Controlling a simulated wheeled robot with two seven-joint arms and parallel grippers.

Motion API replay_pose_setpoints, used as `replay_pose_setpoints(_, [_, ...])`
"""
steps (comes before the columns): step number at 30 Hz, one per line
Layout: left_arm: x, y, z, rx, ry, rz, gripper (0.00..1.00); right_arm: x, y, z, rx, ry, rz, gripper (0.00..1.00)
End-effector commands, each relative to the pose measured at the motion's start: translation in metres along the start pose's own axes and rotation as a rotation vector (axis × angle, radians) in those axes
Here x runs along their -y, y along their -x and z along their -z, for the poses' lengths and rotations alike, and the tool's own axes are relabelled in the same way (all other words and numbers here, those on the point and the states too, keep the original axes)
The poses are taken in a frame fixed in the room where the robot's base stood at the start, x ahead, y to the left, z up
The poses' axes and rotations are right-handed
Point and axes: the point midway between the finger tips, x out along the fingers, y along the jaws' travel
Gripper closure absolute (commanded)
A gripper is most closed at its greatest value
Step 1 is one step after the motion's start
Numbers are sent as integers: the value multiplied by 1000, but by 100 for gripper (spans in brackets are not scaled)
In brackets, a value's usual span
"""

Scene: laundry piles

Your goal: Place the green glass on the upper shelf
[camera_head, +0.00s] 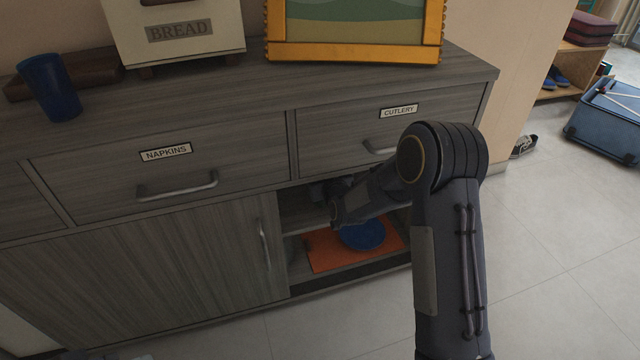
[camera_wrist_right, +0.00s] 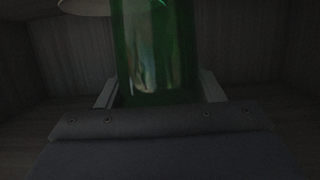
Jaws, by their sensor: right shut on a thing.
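The green glass (camera_wrist_right: 155,45) fills the middle of the right wrist view, upright and translucent. My right gripper (camera_wrist_right: 158,90) is shut on it, with one pale finger on each side. In the head view my right arm reaches into the open right part of the grey wooden sideboard (camera_head: 90,240), under the cutlery drawer. There the glass is hidden and the gripper is lost in shadow. An upper shelf (camera_head: 298,218) shows dimly inside. Whether the glass touches a shelf cannot be told. My left gripper is not in view.
Below, an orange mat (camera_head: 325,252) carries a blue plate (camera_head: 364,235). The closed door (camera_head: 190,260) bounds the opening on the left. A pale round thing (camera_wrist_right: 85,5) is close to the glass in the wrist view. A blue cup (camera_head: 50,88) stands on top.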

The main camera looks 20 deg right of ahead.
Motion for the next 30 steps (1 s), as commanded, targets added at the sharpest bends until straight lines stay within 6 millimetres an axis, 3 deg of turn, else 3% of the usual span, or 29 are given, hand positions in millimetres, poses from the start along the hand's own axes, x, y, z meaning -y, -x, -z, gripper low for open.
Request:
replay_pose_setpoints(3, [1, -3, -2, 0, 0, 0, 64, 0, -10, 3, -4, 0, 0, 71])
replay_pose_setpoints(9, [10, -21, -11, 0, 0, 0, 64, 0, -20, -30, 0, 1, 1, 71])
replay_pose_setpoints(21, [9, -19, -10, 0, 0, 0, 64, 0, -20, -32, -2, 1, 0, 71])
replay_pose_setpoints(22, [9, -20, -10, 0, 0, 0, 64, 0, -20, -33, -1, 1, 0, 37])
replay_pose_setpoints(26, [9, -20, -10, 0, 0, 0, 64, 0, -20, -33, -1, 1, 0, 20])
replay_pose_setpoints(30, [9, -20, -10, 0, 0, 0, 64, 0, -20, -33, -1, 1, 0, 17])
